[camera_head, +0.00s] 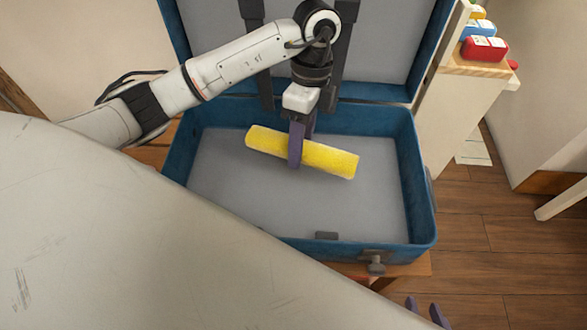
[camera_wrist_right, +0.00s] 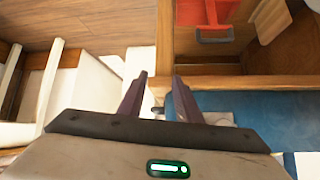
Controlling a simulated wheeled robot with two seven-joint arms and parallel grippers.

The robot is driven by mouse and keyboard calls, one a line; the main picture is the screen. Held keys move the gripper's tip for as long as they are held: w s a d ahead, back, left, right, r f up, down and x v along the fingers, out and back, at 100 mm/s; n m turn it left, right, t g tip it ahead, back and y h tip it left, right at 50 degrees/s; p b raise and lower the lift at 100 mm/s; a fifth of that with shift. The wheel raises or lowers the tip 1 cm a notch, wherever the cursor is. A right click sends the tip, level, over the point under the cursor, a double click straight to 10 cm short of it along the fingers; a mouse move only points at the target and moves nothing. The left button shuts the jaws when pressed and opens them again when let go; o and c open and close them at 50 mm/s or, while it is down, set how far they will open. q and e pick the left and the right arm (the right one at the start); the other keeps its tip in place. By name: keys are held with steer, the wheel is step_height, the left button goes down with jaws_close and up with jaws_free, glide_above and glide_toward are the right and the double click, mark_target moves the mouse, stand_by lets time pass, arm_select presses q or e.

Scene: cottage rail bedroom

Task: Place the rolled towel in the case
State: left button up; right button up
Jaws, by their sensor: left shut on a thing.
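The rolled towel (camera_head: 330,159) is yellow and lies slantwise across the middle of the case in the head view. The case (camera_head: 424,190) is blue with a grey lining, and its lid stands open at the back. My left gripper (camera_head: 296,160) reaches down into the case from above and is shut on the towel near its middle. Whether the towel touches the case floor is hard to tell. My right gripper (camera_head: 428,312) shows only its fingertips at the bottom edge of the head view. In the right wrist view, my right gripper (camera_wrist_right: 160,85) is open and empty.
The case stands on a wooden surface (camera_head: 412,267). A latch (camera_head: 375,262) is on its front wall. At the upper right, a shelf unit (camera_head: 463,110) carries red, blue and yellow items (camera_head: 484,48). Wooden floor (camera_head: 500,240) lies open to the right.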

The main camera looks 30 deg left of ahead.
arm_select(q)
steer(key=a+n, duration=0.1)
steer(key=n, duration=0.2)
steer(key=shift+w+a+f+h, duration=0.1)
steer(key=shift+a+f+h, duration=0.2)
steer(key=shift+a+f, duration=0.1)
steer(key=b, duration=0.3)
glide_above(293, 184)
steer(key=w, duration=0.1)
steer(key=f, duration=0.9)
steer(key=shift+a+f, duration=0.15)
steer(key=shift+a, duration=0.1)
steer(key=shift+f, duration=0.25)
arm_select(e)
steer(key=shift+a+f+m+y, duration=0.3)
steer(key=shift+a+f, duration=0.2)
steer(key=shift+a, duration=0.4)
arm_select(q)
steer(key=shift+f, duration=0.1)
steer(key=o, duration=1.1)
